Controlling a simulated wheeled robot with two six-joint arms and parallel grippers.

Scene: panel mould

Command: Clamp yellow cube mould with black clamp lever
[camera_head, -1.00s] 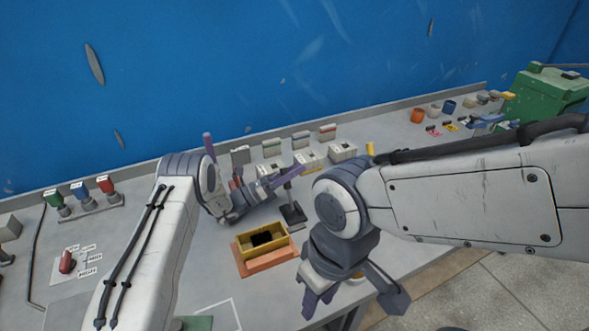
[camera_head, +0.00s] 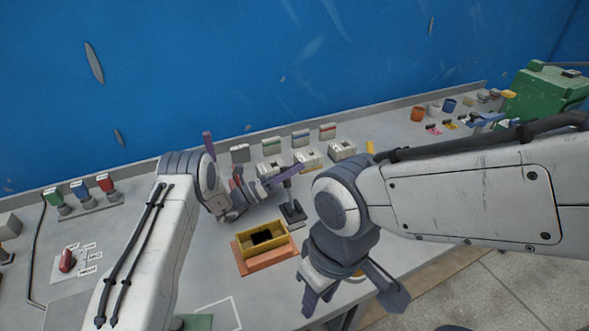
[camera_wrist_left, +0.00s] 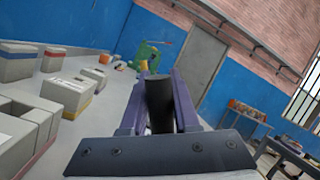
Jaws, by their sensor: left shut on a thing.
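The yellow cube mould (camera_head: 262,238) is an open box with a dark inside, sitting on an orange base (camera_head: 268,260) on the grey bench. Behind it to the right is the black clamp (camera_head: 292,211) with an upright lever. My left gripper (camera_head: 284,175) is at the top of that lever, beyond the mould. In the left wrist view its purple fingers are closed on the black clamp lever (camera_wrist_left: 160,103).
Several grey blocks with coloured bands (camera_head: 306,158) stand behind the clamp. A green machine (camera_head: 545,95) and small cups (camera_head: 433,111) are at the far right.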

